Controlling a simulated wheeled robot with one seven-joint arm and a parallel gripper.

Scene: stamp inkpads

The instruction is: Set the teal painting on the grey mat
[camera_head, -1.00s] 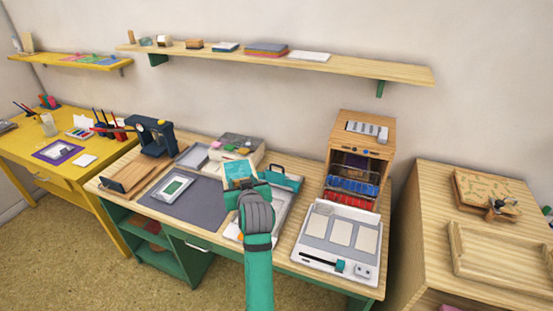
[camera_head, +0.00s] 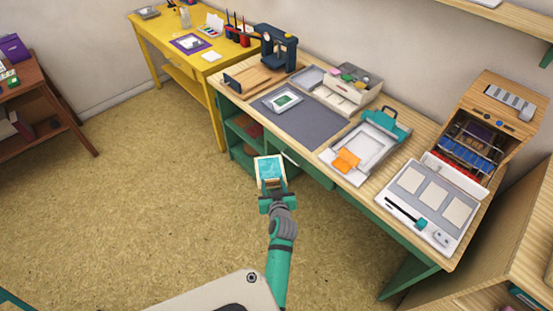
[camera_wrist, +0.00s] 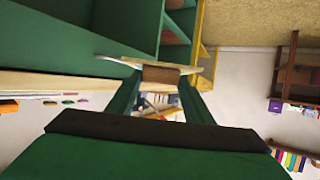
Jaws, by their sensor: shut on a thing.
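The teal painting (camera_head: 270,169), with a pale wooden edge, is held up at the end of my gripper (camera_head: 271,190). My gripper is shut on its lower edge, in front of the green desk and above the floor. In the wrist view the painting (camera_wrist: 125,64) shows nearly edge-on between the fingers (camera_wrist: 160,90). The grey mat (camera_head: 318,130) lies flat on the wooden desktop, beyond the gripper and up to the right. A small white-framed green picture (camera_head: 285,101) lies on the mat's left part; its right part is bare.
A clear tray with an orange piece (camera_head: 346,160) is right of the mat. A drawer box (camera_head: 352,90) stands behind it, and a dark blue press (camera_head: 278,47) at the back left. A yellow table (camera_head: 160,50) adjoins the desk. Open floor (camera_head: 150,190) lies left.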

